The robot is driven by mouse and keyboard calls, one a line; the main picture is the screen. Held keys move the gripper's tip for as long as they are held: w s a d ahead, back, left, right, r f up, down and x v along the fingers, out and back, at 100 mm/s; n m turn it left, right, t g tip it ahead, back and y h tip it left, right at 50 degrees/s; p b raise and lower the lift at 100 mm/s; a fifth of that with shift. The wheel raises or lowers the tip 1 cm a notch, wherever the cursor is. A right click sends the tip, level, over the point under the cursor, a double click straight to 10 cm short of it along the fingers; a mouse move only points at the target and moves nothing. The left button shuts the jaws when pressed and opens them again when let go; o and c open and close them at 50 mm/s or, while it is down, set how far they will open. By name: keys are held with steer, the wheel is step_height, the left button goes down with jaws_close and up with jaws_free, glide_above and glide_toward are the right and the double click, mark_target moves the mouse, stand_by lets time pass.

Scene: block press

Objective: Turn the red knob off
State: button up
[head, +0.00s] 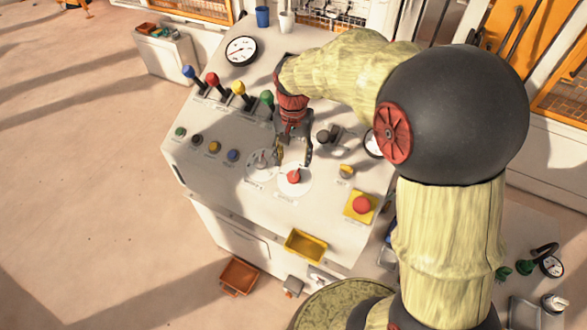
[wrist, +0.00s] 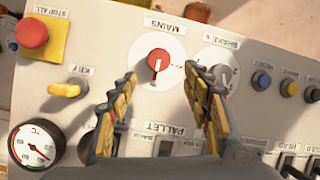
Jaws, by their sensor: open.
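The red knob (head: 293,177) sits on a round white dial plate labelled MAINS on the sloped top of the light grey control console (head: 215,210). My gripper (head: 293,158) hangs over the console just behind the knob. In the wrist view my gripper (wrist: 166,80) has its two yellow-padded fingers spread apart, with nothing between them. The knob lies just beyond the fingertips, roughly between their lines, and the fingers look apart from it.
A grey dial (wrist: 222,72) is beside the right fingertip. A yellow key switch (wrist: 66,90) and a red stop button (wrist: 32,34) lie to the left. Several coloured levers (head: 238,89) stand behind. A yellow tray (head: 306,247) is at the console's front edge.

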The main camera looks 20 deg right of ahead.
mark_target(294, 175)
steer(key=shift+s+m, duration=0.35)
steer(key=shift+m, duration=0.05)
steer(key=shift+w+f, duration=0.1)
steer(key=shift+f, duration=3.7)
steer(key=shift+c, duration=0.4)
steer(key=c, duration=1.1)
